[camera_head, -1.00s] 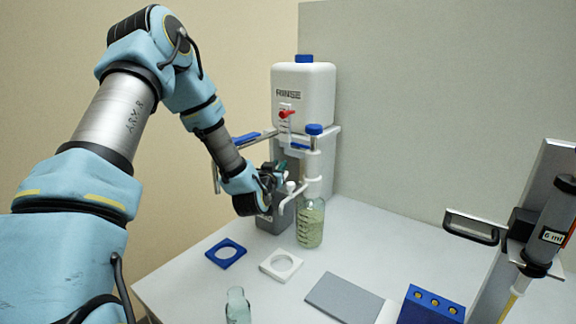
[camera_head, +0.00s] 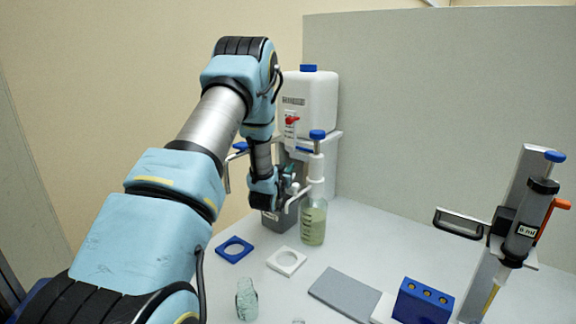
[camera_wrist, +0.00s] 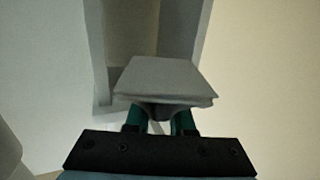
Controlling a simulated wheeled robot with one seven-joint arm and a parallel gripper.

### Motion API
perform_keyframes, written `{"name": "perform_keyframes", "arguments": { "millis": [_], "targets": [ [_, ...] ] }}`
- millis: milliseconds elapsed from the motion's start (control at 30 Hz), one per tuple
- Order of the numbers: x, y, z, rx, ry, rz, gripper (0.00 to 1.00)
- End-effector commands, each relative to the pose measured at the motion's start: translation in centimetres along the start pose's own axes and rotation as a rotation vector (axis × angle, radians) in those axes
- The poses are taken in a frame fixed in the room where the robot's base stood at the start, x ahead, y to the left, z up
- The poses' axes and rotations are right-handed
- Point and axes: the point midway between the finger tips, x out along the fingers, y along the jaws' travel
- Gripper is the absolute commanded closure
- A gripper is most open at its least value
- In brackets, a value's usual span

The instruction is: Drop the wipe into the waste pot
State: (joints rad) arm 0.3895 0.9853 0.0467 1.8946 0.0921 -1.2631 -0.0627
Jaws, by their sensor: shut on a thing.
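My gripper (camera_wrist: 160,120) is shut on the wipe (camera_wrist: 162,80), a flat grey folded pad held between its teal fingers in the wrist view. In the head view my gripper (camera_head: 288,184) is beside the rinse stand at the back of the bench; the wipe cannot be made out there. A grey box-like body (camera_head: 270,219) stands below and behind the gripper, partly hidden by my arm. I cannot tell whether it is the waste pot. The wrist view shows a grey upright structure (camera_wrist: 103,60) with a recess beyond the wipe.
A white rinse tank (camera_head: 310,105) stands above the gripper, and a pump bottle (camera_head: 313,226) stands close on its right. A blue ring holder (camera_head: 234,249), white ring holder (camera_head: 287,261), grey pad (camera_head: 345,292) and small glass bottle (camera_head: 246,300) occupy the front bench. A syringe stand (camera_head: 510,225) is right.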

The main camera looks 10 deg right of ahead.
Motion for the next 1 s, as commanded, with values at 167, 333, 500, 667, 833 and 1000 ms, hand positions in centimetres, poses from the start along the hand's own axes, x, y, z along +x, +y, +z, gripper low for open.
{"name": "perform_keyframes", "arguments": {
  "millis": [167, 333, 500, 667, 833, 1000],
  "targets": [
    [0.1, 0.0, 2.2, 0.000, -0.002, 0.000, 1.00],
    [0.1, 0.0, 2.7, 0.000, 0.000, 0.000, 1.00],
    [0.1, 0.0, 2.7, 0.000, 0.000, 0.000, 1.00],
    [0.1, 0.0, 2.7, 0.000, 0.000, 0.000, 0.64],
    [0.1, 0.0, 2.7, 0.000, 0.000, 0.000, 0.45],
    [0.1, 0.0, 2.7, 0.000, 0.000, 0.000, 0.44]
  ]
}}
